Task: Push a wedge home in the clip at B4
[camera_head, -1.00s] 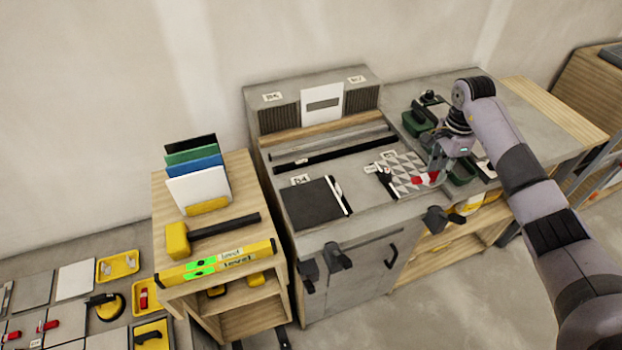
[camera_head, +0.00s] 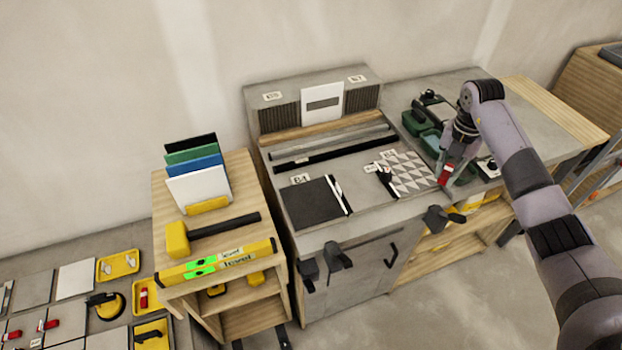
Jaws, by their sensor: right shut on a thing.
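My right gripper (camera_head: 455,166) is shut on a red wedge (camera_head: 446,174). It holds the wedge upright beside the right edge of the grey-and-white patterned tile (camera_head: 405,172), near the green trays; whether the wedge touches the worktop I cannot tell. The label that seems to read B4 (camera_head: 300,179) lies behind a dark tile (camera_head: 312,204) on the left of the worktop. A thin white-and-black strip (camera_head: 339,193) runs along that tile's right edge; a clip there is too small to make out. My left gripper is not in view.
Green trays (camera_head: 430,142) stand behind my right gripper. A small black-and-white item (camera_head: 386,181) lies left of the patterned tile. Dark fixtures (camera_head: 338,256) jut from the worktop's front. A wooden stand (camera_head: 160,206) on the left carries a yellow mallet (camera_head: 178,240) and level (camera_head: 216,262).

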